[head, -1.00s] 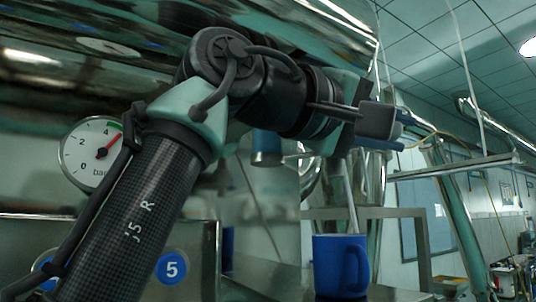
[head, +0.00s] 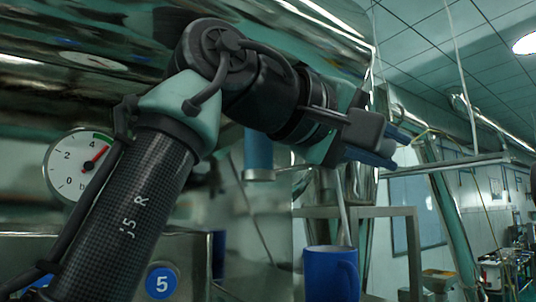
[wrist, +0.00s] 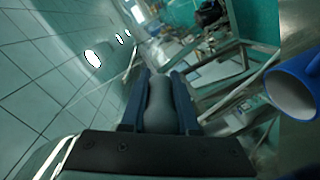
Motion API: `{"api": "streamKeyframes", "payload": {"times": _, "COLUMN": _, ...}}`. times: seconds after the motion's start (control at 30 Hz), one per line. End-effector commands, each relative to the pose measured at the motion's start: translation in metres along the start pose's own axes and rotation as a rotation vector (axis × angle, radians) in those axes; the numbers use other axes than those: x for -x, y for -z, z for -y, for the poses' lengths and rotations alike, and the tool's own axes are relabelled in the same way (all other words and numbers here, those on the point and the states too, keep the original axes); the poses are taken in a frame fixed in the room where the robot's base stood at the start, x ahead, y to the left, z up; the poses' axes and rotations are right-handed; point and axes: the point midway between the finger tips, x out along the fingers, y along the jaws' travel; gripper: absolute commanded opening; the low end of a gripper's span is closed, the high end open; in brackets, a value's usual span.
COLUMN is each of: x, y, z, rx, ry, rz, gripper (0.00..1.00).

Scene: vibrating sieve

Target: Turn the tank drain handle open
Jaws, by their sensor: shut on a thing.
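My gripper (head: 402,148) reaches right in the head view, in front of the large shiny metal tank (head: 310,48). In the wrist view its two dark blue fingers (wrist: 158,78) are closed on a smooth grey, rounded, elongated piece, which I take to be the tank drain handle (wrist: 158,105). The handle lies lengthwise between the fingers and touches both. In the head view my wrist and fingers hide it, so its angle and its joint to the tank cannot be told.
A blue mug (head: 328,274) stands below my gripper and also shows at the right of the wrist view (wrist: 292,95). A pressure gauge (head: 68,172) is at left, above a blue "5" label (head: 160,282). A blue cylinder (head: 258,155) hangs behind my arm. A metal frame (head: 410,240) stands at right.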

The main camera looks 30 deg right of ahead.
Motion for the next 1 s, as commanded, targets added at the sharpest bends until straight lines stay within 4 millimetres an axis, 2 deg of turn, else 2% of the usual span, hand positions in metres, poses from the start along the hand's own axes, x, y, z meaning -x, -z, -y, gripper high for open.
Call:
{"api": "streamKeyframes", "payload": {"times": 0.03, "x": 0.000, "y": 0.001, "z": 0.000, "rx": 0.001, "ry": -0.001, "rz": -0.002, "gripper": 0.34}}
{"api": "streamKeyframes", "payload": {"times": 0.17, "x": 0.000, "y": 0.001, "z": 0.000, "rx": 0.001, "ry": -0.001, "rz": -0.002, "gripper": 0.57}}
{"api": "streamKeyframes", "payload": {"times": 0.53, "x": 0.005, "y": 0.000, "z": 0.001, "rx": 0.000, "ry": -0.001, "rz": -0.003, "gripper": 0.58}}
{"api": "streamKeyframes", "payload": {"times": 0.9, "x": 0.062, "y": -0.001, "z": 0.002, "rx": 0.001, "ry": 0.000, "rz": -0.004, "gripper": 0.58}}
{"api": "streamKeyframes", "payload": {"times": 1.0, "x": 0.071, "y": 0.000, "z": 0.001, "rx": 0.001, "ry": 0.000, "rz": -0.003, "gripper": 0.58}}
